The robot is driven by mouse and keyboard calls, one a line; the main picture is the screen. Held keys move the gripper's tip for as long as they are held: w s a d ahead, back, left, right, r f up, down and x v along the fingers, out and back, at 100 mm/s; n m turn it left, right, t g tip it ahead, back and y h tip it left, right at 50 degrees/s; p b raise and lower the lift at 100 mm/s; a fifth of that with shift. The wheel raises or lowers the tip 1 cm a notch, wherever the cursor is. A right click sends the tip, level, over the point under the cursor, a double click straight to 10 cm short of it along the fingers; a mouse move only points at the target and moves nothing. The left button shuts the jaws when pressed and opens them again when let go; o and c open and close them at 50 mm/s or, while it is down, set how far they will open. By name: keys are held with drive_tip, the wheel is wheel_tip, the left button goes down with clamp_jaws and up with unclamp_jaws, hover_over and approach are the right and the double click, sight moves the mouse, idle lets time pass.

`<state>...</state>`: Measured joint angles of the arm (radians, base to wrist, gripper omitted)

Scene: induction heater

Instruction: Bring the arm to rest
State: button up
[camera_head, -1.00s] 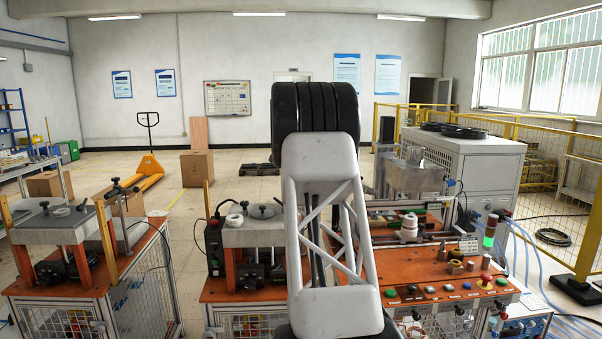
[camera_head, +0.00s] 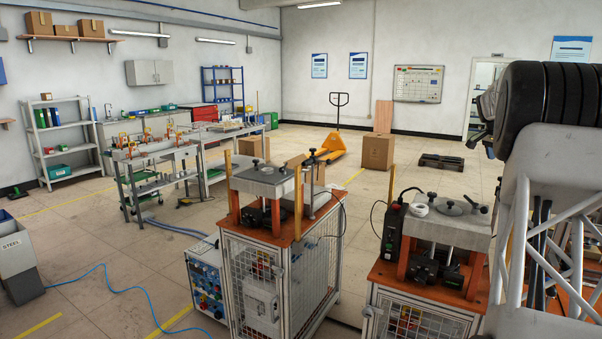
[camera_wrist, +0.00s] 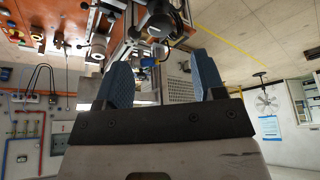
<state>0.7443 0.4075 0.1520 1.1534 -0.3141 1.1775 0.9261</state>
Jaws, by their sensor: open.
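My gripper (camera_wrist: 162,62) is open in the wrist view, its two blue fingers apart. Nothing is held between them. The wrist picture is turned, with the orange workbench (camera_wrist: 62,12) at the top, beyond the fingers and apart from them. In the head view my arm stands raised at the right edge, in front of the right-hand machine. The fingers cannot be made out there.
Two caged machine stands show in the head view, one in the middle (camera_head: 262,285) and one at the right (camera_head: 425,318). A long grey table (camera_head: 150,150) stands behind on the left. A steel bin (camera_head: 18,262) is at the left edge. Open floor lies between.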

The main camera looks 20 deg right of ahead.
drive_tip(key=shift+a, duration=0.1)
drive_tip(key=s+a+r+n+t, duration=0.1)
drive_tip(key=a+r+n, duration=0.1)
drive_tip(key=a, duration=1)
drive_tip(key=s+a+r+n, duration=0.1)
drive_tip(key=a+n, duration=0.2)
drive_tip(key=a, duration=0.9)
drive_tip(key=s+a+n+t+y, duration=0.15)
drive_tip(key=s+a, duration=0.25)
drive_tip(key=a, duration=0.6)
drive_tip(key=s+a+n+g, duration=0.15)
drive_tip(key=s+a, duration=0.25)
drive_tip(key=a, duration=0.6)
drive_tip(key=s+a+f+n+y, duration=0.1)
drive_tip(key=s+a+f+n, duration=0.2)
drive_tip(key=s+a+f, duration=0.3)
drive_tip(key=s+a+f+n+t, duration=0.1)
drive_tip(key=s+a+f+n, duration=0.2)
drive_tip(key=s+a, duration=1)
drive_tip(key=s+a+f+n+y, duration=0.1)
drive_tip(key=s+a+f+n, duration=0.3)
drive_tip(key=s+a+f, duration=0.5)
drive_tip(key=s, duration=0.4)
drive_tip(key=shift+s+a+t+y, duration=0.2)
drive_tip(key=shift+a+t+y, duration=0.05)
drive_tip(key=shift+t+y, duration=0.1)
